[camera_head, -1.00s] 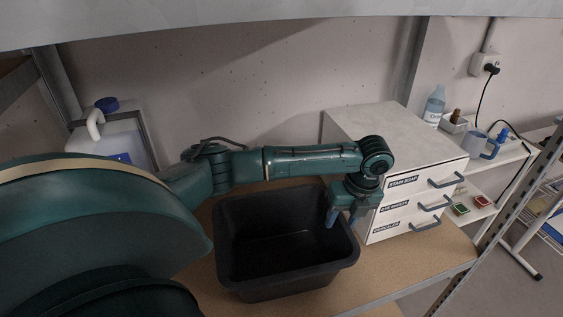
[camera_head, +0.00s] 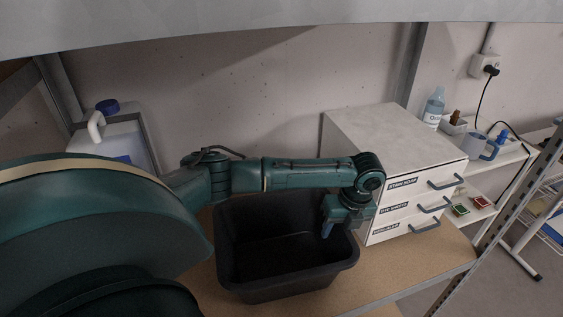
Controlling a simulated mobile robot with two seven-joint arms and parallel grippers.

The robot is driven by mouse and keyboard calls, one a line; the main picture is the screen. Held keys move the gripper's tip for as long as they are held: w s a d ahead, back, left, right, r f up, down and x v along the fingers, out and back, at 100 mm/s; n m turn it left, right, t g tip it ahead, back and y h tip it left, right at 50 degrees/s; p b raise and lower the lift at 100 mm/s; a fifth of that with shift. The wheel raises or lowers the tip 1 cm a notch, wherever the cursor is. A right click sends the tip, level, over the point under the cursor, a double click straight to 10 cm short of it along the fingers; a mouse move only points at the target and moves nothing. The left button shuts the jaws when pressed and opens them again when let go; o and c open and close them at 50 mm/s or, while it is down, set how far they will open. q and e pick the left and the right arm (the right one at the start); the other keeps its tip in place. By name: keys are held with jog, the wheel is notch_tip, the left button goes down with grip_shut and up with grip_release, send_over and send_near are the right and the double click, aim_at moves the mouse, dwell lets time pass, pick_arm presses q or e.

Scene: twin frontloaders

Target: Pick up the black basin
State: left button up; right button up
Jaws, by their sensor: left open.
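The black basin (camera_head: 250,292) is an empty-looking rectangular tub with sloped walls, standing on the brown shelf board. My left arm reaches across its back edge from the left. My left gripper (camera_head: 328,230) points down at the basin's right side, its blue-tipped fingers near the right rim. It is open. I cannot tell whether a finger touches the wall or whether the rim lies between the fingers. The arm hides part of the basin's back rim. My right gripper is not in view.
A white drawer cabinet (camera_head: 395,150) with blue handles stands close to the right of the basin. A white canister (camera_head: 122,140) with a blue cap is at the back left. A shelf (camera_head: 250,18) hangs overhead. Brown board (camera_head: 440,262) is free at the front right.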

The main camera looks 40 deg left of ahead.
pick_arm(q)
grip_shut()
dwell(0.5)
